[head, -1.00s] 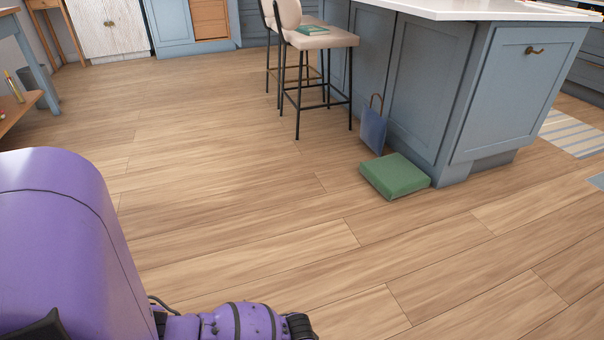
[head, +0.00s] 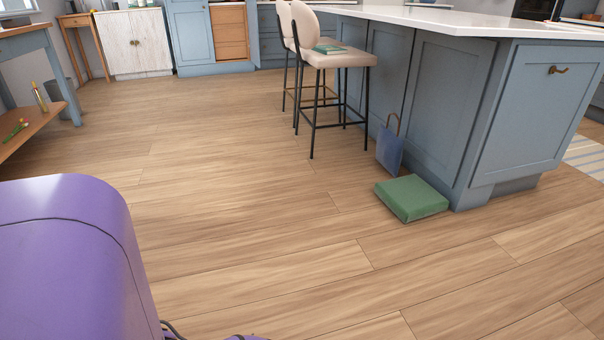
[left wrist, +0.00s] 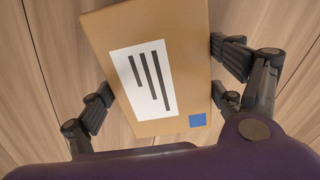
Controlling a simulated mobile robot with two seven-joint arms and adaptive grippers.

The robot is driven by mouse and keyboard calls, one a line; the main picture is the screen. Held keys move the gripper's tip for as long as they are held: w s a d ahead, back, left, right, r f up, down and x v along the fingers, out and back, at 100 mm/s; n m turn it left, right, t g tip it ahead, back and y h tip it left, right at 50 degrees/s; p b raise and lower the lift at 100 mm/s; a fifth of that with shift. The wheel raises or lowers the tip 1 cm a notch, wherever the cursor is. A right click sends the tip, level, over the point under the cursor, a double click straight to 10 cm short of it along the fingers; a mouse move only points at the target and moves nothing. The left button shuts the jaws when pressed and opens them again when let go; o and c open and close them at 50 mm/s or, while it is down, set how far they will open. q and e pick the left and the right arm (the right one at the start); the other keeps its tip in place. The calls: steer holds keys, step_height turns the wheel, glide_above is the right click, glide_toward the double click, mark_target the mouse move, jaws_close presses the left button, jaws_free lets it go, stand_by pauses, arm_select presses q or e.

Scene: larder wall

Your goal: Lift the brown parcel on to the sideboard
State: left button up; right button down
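The brown parcel (left wrist: 188,40) has a white label with dark bars and a small blue square, and shows in the left wrist view. My left gripper (left wrist: 160,78) has its dark fingers on both sides of the parcel, against its edges, and appears shut on it. The parcel and this gripper are out of the head view, where only my purple left arm shows at lower left. A low white two-door cabinet (head: 134,43) by the far wall may be the sideboard; I cannot be sure. My right gripper is in neither view.
A green box (head: 410,198) and a blue bag (head: 389,150) are on the floor by the blue island (head: 440,105). Bar stools (head: 338,60) stand beside it. A table with a lower shelf (head: 35,118) is at left. The middle floor (head: 215,150) is clear.

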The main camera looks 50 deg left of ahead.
arm_select(q)
steer(key=c, duration=0.7)
steer(key=shift+r, duration=0.1)
steer(key=shift+c, duration=0.2)
